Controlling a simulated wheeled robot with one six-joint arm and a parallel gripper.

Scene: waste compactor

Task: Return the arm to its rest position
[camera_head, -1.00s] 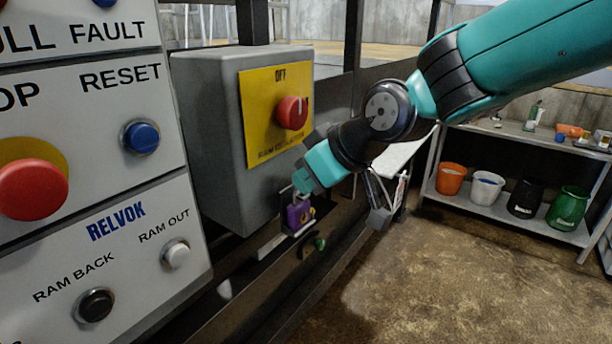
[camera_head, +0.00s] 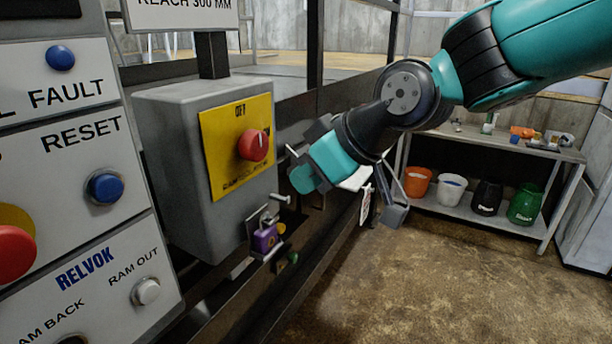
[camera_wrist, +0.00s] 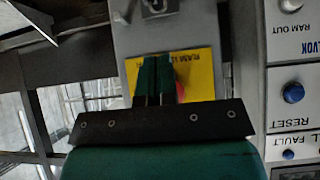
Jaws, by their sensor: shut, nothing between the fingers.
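My arm reaches in from the upper right in the head view. My gripper (camera_head: 300,178) is in front of the right side of the grey isolator box (camera_head: 170,150), apart from it and from the purple padlock (camera_head: 264,238) below. In the wrist view my gripper (camera_wrist: 155,62) shows two dark green fingers close together with nothing between them. They overlap the yellow plate (camera_wrist: 201,72) and partly hide the red knob (camera_wrist: 181,92). The padlock sits in a small holder below the box.
The control panel (camera_head: 75,160) with buttons stands close on the left. Dark rails run behind the box. A shelf (camera_head: 470,212) with several buckets stands at the back right. Brown floor (camera_head: 440,280) is clear in the lower right.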

